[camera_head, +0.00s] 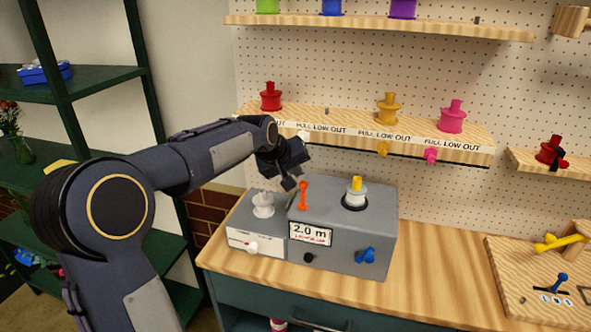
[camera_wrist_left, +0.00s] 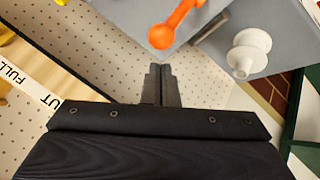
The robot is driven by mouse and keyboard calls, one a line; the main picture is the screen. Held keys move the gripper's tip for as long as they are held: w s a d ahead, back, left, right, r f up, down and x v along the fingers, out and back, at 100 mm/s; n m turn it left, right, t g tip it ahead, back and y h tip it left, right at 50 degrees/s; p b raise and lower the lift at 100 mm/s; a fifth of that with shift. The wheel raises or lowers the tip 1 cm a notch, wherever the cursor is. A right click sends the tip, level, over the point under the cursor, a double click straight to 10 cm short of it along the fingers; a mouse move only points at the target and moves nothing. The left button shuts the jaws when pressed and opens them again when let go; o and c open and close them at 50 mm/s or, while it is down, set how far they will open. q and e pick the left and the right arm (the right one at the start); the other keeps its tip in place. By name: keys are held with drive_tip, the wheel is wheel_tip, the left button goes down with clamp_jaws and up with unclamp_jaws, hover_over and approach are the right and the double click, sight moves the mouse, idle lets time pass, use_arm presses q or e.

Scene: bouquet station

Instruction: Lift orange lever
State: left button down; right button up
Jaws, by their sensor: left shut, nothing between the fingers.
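The orange lever (camera_head: 303,194) stands up from the top of the grey machine (camera_head: 345,225), above its "2.0 m" display. In the left wrist view the orange lever (camera_wrist_left: 174,24) is near the top middle, just beyond my fingertips. My left gripper (camera_head: 291,184) is shut and empty, just left of the lever in the head view. The left wrist view shows its fingers (camera_wrist_left: 161,72) together, with a visible gap to the lever. My right gripper is in neither view.
A white spool (camera_head: 263,204) sits on the machine's lower left section and a white-and-yellow spool (camera_head: 355,193) on its top. A blue knob (camera_head: 366,255) is on the front. A shelf (camera_head: 360,130) with coloured spools hangs behind.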

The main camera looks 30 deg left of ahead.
use_arm(q)
drive_tip(key=shift+r, duration=0.15)
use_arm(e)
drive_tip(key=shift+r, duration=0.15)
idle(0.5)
use_arm(q)
drive_tip(key=shift+r+p, duration=0.7)
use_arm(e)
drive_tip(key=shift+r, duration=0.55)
use_arm(q)
drive_tip(key=s+a+r, duration=0.3)
drive_tip(key=a+r, duration=0.1)
drive_tip(key=r, duration=0.6)
drive_tip(key=shift+s+a+r, duration=0.2)
drive_tip(key=shift+a+r, duration=0.05)
drive_tip(key=shift+r, duration=0.1)
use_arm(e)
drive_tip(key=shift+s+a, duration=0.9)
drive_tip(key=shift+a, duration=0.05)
